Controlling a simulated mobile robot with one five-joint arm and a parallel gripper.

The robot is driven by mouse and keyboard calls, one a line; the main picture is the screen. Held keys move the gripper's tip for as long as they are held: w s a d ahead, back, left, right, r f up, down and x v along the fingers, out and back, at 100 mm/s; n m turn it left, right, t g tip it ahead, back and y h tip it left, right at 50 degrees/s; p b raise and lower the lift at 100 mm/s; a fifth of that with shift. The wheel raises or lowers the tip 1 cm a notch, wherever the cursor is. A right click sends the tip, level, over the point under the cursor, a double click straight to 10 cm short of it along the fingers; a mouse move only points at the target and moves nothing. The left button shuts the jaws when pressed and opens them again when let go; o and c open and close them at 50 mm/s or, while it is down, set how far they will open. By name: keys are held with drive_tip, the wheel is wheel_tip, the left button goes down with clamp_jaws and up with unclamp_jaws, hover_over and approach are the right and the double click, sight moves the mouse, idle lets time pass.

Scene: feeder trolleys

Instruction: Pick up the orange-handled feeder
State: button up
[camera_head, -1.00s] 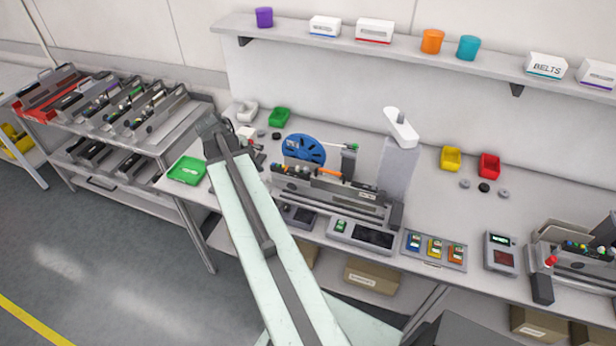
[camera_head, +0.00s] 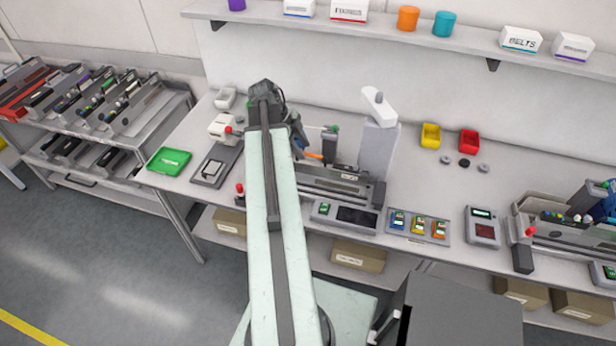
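A feeder with an orange handle (camera_head: 313,156) is in the machine at the middle of the bench. Only a short piece of orange shows, just right of my arm; most of the feeder is hidden behind the arm. A grey part with a green tip (camera_head: 333,129) stands just right of it. The dark end of my arm, with my gripper (camera_head: 298,130), reaches over the left part of this machine, close to the orange handle. The fingers are too small and dark to tell whether they are open, or whether they touch anything.
A trolley (camera_head: 150,130) with several feeders stands at the left. A green tray (camera_head: 169,161) lies on the bench's left end. A grey column (camera_head: 378,150) rises right of the machine. Yellow (camera_head: 431,136) and red (camera_head: 469,141) bins stand further right. A shelf (camera_head: 380,28) runs above.

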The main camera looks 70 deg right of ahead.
sight(307, 154)
drive_tip(key=b+x, duration=0.3)
drive_tip(key=x, duration=0.1)
drive_tip(key=shift+f, duration=0.35)
drive_tip(key=shift+r, duration=0.2)
clamp_jaws()
drive_tip(key=shift+d, duration=0.1)
idle(0.6)
